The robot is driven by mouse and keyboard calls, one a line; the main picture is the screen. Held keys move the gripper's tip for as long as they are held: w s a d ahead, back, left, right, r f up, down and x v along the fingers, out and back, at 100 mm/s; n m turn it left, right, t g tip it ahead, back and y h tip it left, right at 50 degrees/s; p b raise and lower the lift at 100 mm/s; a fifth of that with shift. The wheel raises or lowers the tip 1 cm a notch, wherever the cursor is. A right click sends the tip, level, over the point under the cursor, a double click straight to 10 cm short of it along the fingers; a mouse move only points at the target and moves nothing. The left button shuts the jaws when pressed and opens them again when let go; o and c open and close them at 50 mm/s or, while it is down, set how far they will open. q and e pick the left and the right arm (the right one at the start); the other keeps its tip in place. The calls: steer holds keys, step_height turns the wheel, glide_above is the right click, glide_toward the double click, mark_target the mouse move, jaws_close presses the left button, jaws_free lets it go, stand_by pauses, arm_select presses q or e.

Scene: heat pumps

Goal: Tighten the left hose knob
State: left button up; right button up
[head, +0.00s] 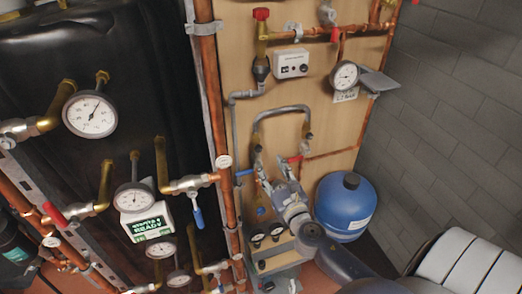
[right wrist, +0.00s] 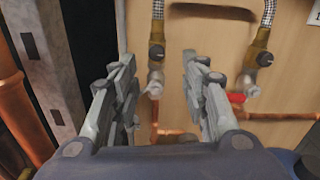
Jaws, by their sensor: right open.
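The matching right knob (right wrist: 264,58) is outside the right finger. In the head view my right gripper (head: 275,182) is at the wooden panel, just below the left end of the curved hose (head: 281,110). It is open and empty. The left knob is small and hard to make out there. My left gripper is not in view.
A blue tank (head: 345,207) stands right of my right gripper. A vertical copper pipe (head: 209,80) runs left of the panel. A red-handled valve (right wrist: 237,98) is below the right knob.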

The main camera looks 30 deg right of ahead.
mark_target(259, 150)
steer(key=x, duration=0.4)
steer(key=p+x, duration=0.1)
steer(key=x, duration=0.1)
steer(key=shift+w+a, duration=0.35)
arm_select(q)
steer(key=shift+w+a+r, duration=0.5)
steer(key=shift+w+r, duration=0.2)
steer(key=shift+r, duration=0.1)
arm_select(e)
steer(key=shift+w+d, duration=0.25)
steer(key=shift+w, duration=0.3)
steer(key=shift+c, duration=0.2)
jaws_close()
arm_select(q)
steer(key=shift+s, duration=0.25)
